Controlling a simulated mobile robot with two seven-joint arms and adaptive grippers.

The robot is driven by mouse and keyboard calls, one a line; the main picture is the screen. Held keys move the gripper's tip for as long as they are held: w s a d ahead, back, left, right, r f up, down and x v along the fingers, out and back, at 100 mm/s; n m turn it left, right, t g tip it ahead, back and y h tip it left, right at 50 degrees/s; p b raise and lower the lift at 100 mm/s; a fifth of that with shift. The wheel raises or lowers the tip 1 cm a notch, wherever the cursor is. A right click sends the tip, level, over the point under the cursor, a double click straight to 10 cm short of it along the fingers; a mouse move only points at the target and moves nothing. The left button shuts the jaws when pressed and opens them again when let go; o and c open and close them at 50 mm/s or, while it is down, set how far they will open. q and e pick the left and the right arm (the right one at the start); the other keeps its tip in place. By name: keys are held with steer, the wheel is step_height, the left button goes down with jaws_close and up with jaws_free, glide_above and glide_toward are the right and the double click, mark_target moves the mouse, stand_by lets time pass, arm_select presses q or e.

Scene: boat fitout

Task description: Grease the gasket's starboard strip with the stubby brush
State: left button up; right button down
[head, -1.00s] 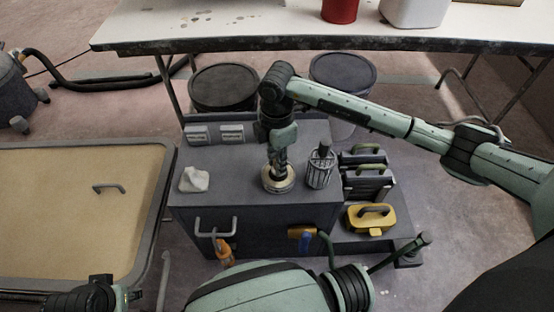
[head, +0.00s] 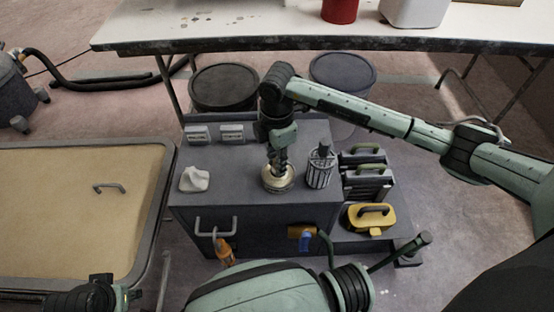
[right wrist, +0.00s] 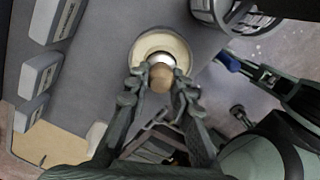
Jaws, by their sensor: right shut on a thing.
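My right gripper (head: 280,165) points down over a round cream-coloured tin (head: 277,184) on the grey cabinet top. In the right wrist view its fingers (right wrist: 160,82) are shut on the stubby brush (right wrist: 161,77), whose rounded brown end faces the camera. The tin's pale rim (right wrist: 143,45) shows around and beyond the brush. The bristles are hidden, so I cannot tell how deep they sit. A large tan panel with a raised grey rim (head: 160,190) lies at the left. I cannot make out which part is the gasket's starboard strip. My left gripper's fingers are not visible.
A yellow handled box (head: 370,217) and handled cases (head: 366,180) stand right of the cabinet (head: 260,212). A long white table (head: 240,25) is behind.

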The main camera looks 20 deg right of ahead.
step_height(320, 180, up, 7)
steer(key=p, duration=0.6)
stand_by(0.9)
